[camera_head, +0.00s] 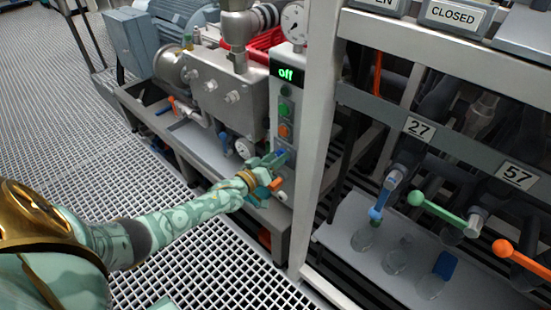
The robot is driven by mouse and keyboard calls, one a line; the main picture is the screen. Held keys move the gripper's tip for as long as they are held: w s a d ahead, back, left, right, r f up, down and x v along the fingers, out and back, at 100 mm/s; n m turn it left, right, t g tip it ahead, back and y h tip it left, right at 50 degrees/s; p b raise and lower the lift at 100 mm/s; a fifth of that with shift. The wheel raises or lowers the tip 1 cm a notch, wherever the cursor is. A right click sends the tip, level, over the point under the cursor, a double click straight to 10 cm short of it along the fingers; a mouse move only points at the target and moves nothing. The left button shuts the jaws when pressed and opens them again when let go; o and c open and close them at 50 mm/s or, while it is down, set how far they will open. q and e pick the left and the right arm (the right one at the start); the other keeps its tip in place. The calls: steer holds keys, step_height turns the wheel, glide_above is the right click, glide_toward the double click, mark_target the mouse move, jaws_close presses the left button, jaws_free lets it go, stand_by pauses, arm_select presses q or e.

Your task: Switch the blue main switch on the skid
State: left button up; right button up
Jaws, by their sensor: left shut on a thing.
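The narrow grey control panel (286,112) on the skid carries a small display (286,74) reading "off" in green. Below it are green and orange buttons, and lower down the blue main switch (281,153), of which only a little shows. My left gripper (277,168) is at the lower part of the panel, shut on the blue main switch; its fingers hide most of the switch, so I cannot tell its angle. My right gripper is not in view.
A white frame post (316,130) stands close to the right of the panel. Valve levers in blue (377,210), green (416,199) and orange (502,249) stick out further right, above glass bottles on a shelf. A pump block (228,92) stands left of the panel.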

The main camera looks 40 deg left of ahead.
arm_select(q)
steer(key=shift+s+f, duration=0.1)
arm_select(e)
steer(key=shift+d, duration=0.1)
arm_select(q)
steer(key=o, duration=0.9)
steer(key=shift+c, duration=0.2)
steer(key=shift+o, duration=0.5)
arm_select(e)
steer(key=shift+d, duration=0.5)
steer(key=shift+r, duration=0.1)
